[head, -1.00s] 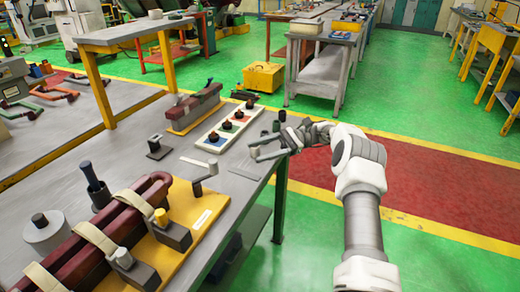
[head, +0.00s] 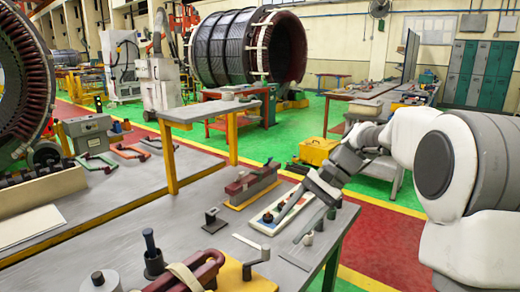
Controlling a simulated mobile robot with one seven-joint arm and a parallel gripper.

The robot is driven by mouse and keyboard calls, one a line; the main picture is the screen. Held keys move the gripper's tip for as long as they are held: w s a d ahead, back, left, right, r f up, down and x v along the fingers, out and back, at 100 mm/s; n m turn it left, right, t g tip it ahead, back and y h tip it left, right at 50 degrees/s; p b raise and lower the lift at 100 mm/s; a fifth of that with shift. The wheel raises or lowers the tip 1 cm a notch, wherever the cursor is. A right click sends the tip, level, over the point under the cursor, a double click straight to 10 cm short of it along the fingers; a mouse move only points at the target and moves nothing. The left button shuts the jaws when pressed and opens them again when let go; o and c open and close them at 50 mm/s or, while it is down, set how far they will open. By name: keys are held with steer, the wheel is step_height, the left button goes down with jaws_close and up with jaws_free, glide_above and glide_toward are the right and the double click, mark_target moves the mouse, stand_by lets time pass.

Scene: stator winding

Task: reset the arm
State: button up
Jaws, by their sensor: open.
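My arm comes in from the right side of the head view. My gripper (head: 284,238) points down and to the left over the right part of the workbench (head: 190,208). Its two grey fingers are spread apart with nothing between them. They partly cover a white strip tray (head: 262,222) with dark knobs. A small round-topped piece (head: 307,239) shows by the right finger. I cannot tell whether the fingers touch anything.
A dark red block on a yellow base (head: 250,187) stands behind the tray. A dark cylinder (head: 150,242), a crank-shaped piece (head: 256,262) and red bars (head: 190,276) are at the front. A raised grey shelf (head: 208,109) is behind. Green floor lies beyond.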

steer(key=s+d+r+n+t+h+p, duration=0.2)
steer(key=s+d+n+t+h, duration=0.1)
steer(key=s, duration=0.8)
steer(key=s+d+r+n+t+h+p, duration=0.2)
steer(key=s+d+r+n+t+h, duration=0.1)
steer(key=s, duration=0.8)
steer(key=shift+s+d+n+t+h, duration=0.3)
steer(key=shift+d+n+t+h, duration=0.1)
steer(key=shift+n+t+h, duration=0.4)
steer(key=shift+r, duration=0.1)
